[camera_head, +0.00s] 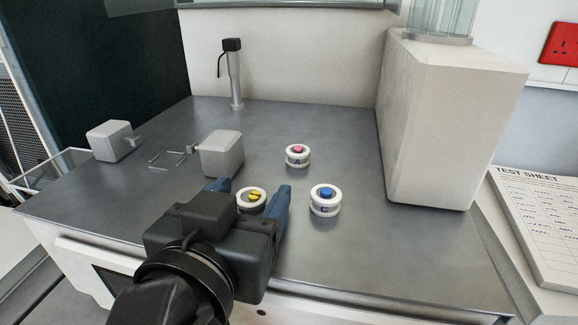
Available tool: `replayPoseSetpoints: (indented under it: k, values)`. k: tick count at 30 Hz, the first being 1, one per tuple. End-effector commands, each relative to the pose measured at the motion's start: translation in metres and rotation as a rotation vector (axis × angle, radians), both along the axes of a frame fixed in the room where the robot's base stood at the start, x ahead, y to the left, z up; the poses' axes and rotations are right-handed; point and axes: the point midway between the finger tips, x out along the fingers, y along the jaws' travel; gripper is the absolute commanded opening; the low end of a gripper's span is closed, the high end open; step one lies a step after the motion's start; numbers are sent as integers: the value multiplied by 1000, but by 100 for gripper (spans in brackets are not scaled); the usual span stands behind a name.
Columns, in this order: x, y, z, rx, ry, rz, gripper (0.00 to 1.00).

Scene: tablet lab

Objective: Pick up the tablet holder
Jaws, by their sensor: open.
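Three round white tablet holders stand on the grey metal worktop. One holder (240,205) has yellow on top and sits between the blue fingertips of my gripper (248,190), partly hidden by the gripper body. I cannot tell whether the fingers touch it. A second holder (297,161) with a pink top and a letter A stands farther back. A third holder (325,207) with a blue top and a letter C stands just right of the gripper's right finger. My gripper is open.
Two grey blocks, one at the left (109,141) and one nearer the middle (222,154), flank thin metal pins. A post (235,80) stands at the back. A large pale housing (440,120) bounds the right. A test sheet (545,225) lies beyond it. Worktop (400,255) at front right is clear.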

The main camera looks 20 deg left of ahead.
Motion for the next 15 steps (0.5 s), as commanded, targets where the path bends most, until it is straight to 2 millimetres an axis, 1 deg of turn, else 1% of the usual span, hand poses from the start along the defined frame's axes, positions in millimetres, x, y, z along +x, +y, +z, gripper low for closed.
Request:
replayPoseSetpoints:
  k: [1,3,10,11,15]
  values:
    - [5,0,0,0,1,-2,66]
    - [9,0,-1,0,1,-2,66]
    - [10,0,-2,0,0,0,66]
    - [10,0,-2,0,0,0,64]
    - [10,0,-2,0,0,-1,51]
